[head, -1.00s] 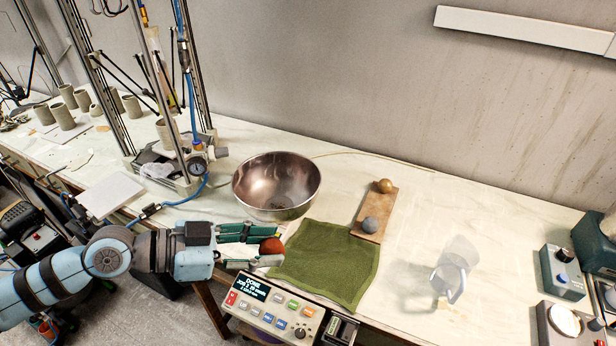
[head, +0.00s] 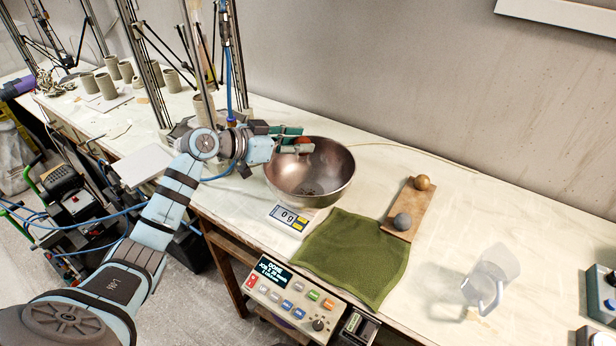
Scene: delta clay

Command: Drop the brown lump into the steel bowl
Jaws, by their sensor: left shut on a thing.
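The steel bowl (head: 318,180) stands on the bench, on or just behind a small scale whose display (head: 289,217) reads 0 g. My left gripper (head: 298,144) is shut on a reddish-brown lump (head: 303,141), which is partly hidden by the fingers. The gripper reaches in from the left and appears over the bowl's back left rim; its exact height above the rim is hard to tell. The bowl's visible inside shows no lump. My right gripper is not in view.
A wooden board (head: 407,205) right of the bowl bears an ochre ball (head: 423,183) and a grey ball (head: 402,221). A green cloth (head: 350,258) lies in front, a clear jug (head: 490,280) to the right. Metal posts (head: 237,70) rise behind my left arm.

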